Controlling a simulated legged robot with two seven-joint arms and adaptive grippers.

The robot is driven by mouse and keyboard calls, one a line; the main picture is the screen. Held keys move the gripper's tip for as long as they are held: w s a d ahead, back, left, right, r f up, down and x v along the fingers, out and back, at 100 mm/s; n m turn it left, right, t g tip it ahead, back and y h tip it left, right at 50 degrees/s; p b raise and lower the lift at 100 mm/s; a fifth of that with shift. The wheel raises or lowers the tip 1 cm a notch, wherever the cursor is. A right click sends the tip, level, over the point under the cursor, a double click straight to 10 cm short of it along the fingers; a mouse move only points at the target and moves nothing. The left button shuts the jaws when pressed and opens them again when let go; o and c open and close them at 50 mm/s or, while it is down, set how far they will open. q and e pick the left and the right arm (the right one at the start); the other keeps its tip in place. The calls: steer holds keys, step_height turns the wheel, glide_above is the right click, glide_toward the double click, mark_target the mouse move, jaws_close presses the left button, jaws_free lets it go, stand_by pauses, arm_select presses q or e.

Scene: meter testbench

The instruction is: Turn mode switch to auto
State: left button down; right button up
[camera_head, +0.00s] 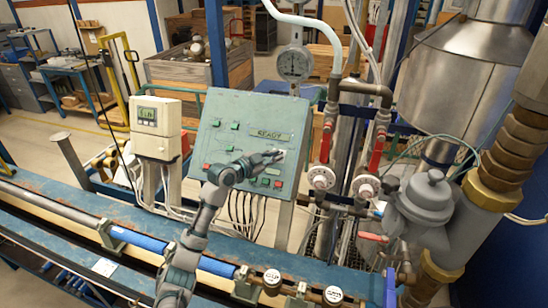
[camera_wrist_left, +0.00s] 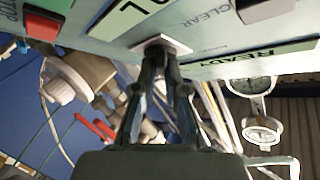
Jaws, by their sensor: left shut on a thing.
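The green-grey control panel (camera_head: 210,135) stands tilted behind the bench in the head view, with a READY display (camera_head: 270,135) on it. My left gripper (camera_head: 275,157) reaches the panel's right side, just below that display. In the left wrist view, the gripper (camera_wrist_left: 161,58) is shut on the mode switch, whose pale square base plate (camera_wrist_left: 181,46) shows around the fingertips. The fingers hide the switch's knob, so its setting cannot be read. My right gripper is not in view.
Red and green buttons dot the panel; a red one (camera_wrist_left: 42,26) shows close up in the left wrist view. A white meter box (camera_head: 155,128) stands left of the panel. Pipes, red-handled valves and a dial gauge (camera_head: 294,64) crowd the right. A blue pipe (camera_head: 138,239) runs along the bench.

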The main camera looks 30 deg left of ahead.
arm_select(q)
steer(key=shift+f, duration=0.3)
steer(key=c, duration=1.2)
jaws_free()
steer(key=shift+r, duration=0.1)
steer(key=shift+s+a, duration=0.3)
steer(key=shift+s, duration=0.1)
steer(key=v, duration=1.1)
